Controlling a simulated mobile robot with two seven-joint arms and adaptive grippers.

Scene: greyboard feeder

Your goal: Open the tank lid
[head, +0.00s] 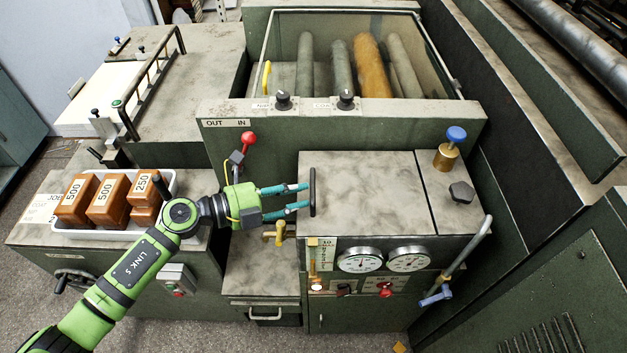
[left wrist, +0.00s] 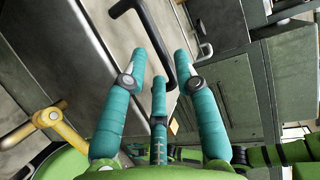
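The tank lid (head: 372,195) is a flat, stained grey plate lying level on top of the green tank, and it looks closed. Its black bar handle (head: 312,191) stands along the lid's left edge. My left gripper (head: 307,198) reaches in from the left, with its teal fingers pointing at the handle and their tips right beside it. In the left wrist view the fingers (left wrist: 162,68) are spread apart, and the black handle (left wrist: 158,42) runs between and just past the tips. I cannot tell whether they touch it. My right gripper is not in view.
A brass weight with a blue knob (head: 450,148) and a dark hex knob (head: 461,192) sit right of the lid seam. Two gauges (head: 361,260) and a lever (head: 465,263) are at the front. A yellow tap (head: 275,233) is below my gripper. A white tray (head: 100,234) holds brown weights.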

